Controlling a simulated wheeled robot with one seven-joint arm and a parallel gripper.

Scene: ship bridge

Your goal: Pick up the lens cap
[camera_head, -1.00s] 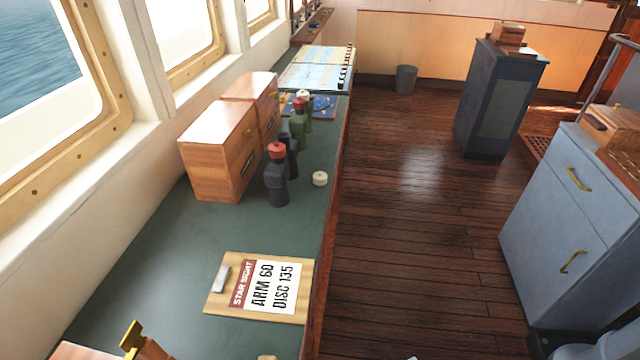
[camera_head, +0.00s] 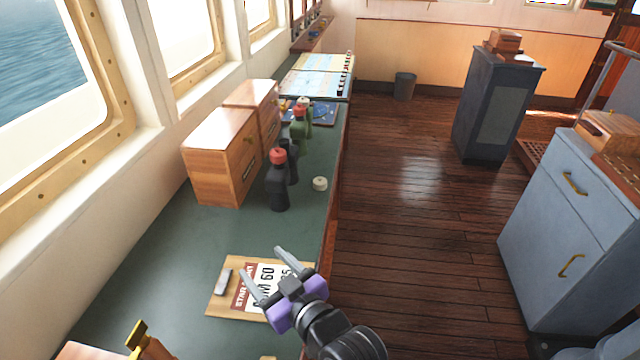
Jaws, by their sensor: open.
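A small cream-white round piece (camera_head: 320,183), which looks like a cap, lies on the green counter (camera_head: 165,265) near its right edge, just right of a dark bottle-like object with a red top (camera_head: 278,180). I cannot tell for sure that it is the lens cap. My gripper (camera_head: 260,260) is open, with its two grey fingers spread and nothing seen between them. It hangs over the clipboard (camera_head: 217,303), nearer the camera than the cream piece and clear of it. My gripper hides part of the clipboard's printed card.
Two wooden boxes (camera_head: 220,155) stand left of the bottles, by the windows. A brass-topped object (camera_head: 137,335) is at the near left. The counter's right edge drops to the wooden floor.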

